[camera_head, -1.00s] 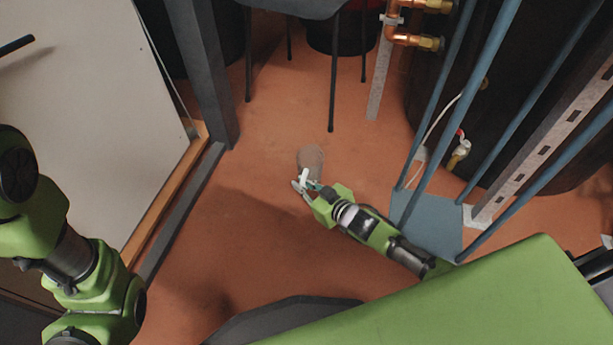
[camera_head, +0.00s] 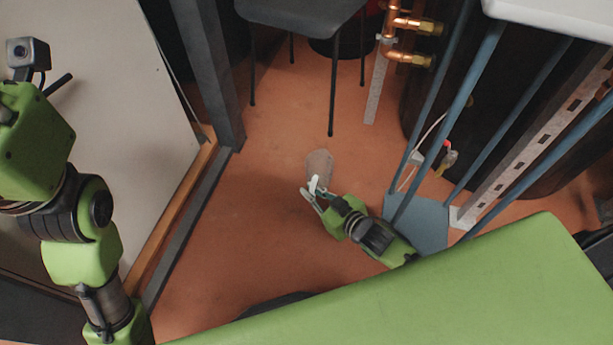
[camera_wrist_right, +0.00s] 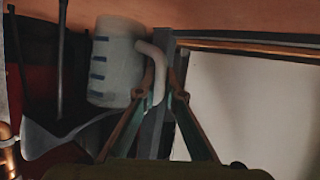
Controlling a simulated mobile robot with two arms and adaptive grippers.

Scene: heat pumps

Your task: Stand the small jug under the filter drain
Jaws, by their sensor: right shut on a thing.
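The small jug (camera_head: 318,163) is translucent and greyish, with a pale handle; it shows low over the floor in the head view. In the right wrist view the jug (camera_wrist_right: 113,68) shows blue marks on its side. My right gripper (camera_head: 313,191) is shut on the handle; its fingers (camera_wrist_right: 163,80) pinch it in the wrist view. I cannot tell whether the jug touches the floor. A brass valve with a red part (camera_head: 449,158) sits low at the right; I cannot tell whether it is the filter drain. My left arm shows at the left, but its fingers do not.
A dark stool (camera_head: 300,12) stands at the back. Copper pipes with brass fittings (camera_head: 410,40) are beside it. Blue posts and a blue-grey plate (camera_head: 418,222) stand right of my right gripper. A pale panel (camera_head: 110,130) fills the left. The floor (camera_head: 240,210) between is clear.

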